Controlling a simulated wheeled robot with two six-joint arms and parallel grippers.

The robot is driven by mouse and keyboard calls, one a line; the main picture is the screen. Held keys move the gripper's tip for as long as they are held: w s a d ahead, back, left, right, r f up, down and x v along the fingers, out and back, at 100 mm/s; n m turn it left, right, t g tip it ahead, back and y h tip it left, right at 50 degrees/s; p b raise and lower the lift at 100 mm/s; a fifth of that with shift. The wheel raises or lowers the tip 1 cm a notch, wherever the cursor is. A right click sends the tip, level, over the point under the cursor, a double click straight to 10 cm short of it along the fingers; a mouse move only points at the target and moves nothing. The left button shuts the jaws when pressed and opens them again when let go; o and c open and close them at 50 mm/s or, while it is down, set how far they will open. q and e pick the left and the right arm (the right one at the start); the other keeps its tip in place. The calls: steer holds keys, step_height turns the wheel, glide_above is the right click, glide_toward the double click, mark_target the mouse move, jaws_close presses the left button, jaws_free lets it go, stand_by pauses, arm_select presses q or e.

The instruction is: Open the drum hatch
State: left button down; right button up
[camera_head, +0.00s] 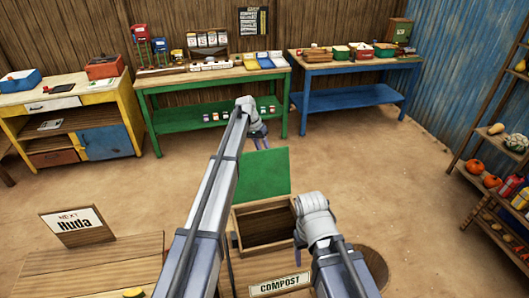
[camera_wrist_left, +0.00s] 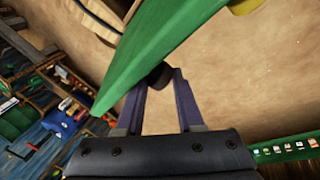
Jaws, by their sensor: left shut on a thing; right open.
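The green hatch panel (camera_head: 264,172) stands swung away from a wooden box (camera_head: 236,243), whose dark square opening shows uncovered. My left gripper (camera_head: 259,138) is at the far edge of the panel. In the left wrist view its fingers (camera_wrist_left: 160,92) are shut on a small dark knob (camera_wrist_left: 159,76) on the green hatch (camera_wrist_left: 150,45). My right gripper (camera_head: 297,238) is open beside the right side of the opening, fingers partly hidden by its own wrist. A "COMPOST" sign (camera_head: 280,285) is on the front of the box.
A wooden counter with a "NEXT Huda" sign (camera_head: 78,223) is at the left. A green table (camera_head: 210,117), a blue table (camera_head: 350,98) and a yellow cabinet (camera_head: 125,105) line the back. Pumpkin shelves (camera_head: 490,190) stand at right. Sandy floor lies clear between.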

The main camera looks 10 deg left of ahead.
arm_select(q)
steer(key=shift+w+a+f, duration=0.15)
steer(key=shift+a+f, duration=0.35)
steer(key=shift+a, duration=0.15)
arm_select(e)
steer(key=shift+w+a+f, duration=0.1)
steer(key=shift+w+f, duration=0.1)
steer(key=shift+f, duration=0.15)
arm_select(q)
steer(key=c, duration=0.9)
jaws_free()
steer(key=shift+c, duration=0.2)
steer(key=o, duration=0.3)
steer(key=shift+a+f, duration=0.1)
steer(key=shift+a, duration=0.05)
steer(key=shift+o, duration=1)
steer(key=shift+w+d+f, duration=0.1)
steer(key=shift+w+d, duration=0.05)
steer(key=shift+d, duration=0.1)
arm_select(e)
steer(key=shift+w+a, duration=0.1)
steer(key=shift+w, duration=0.15)
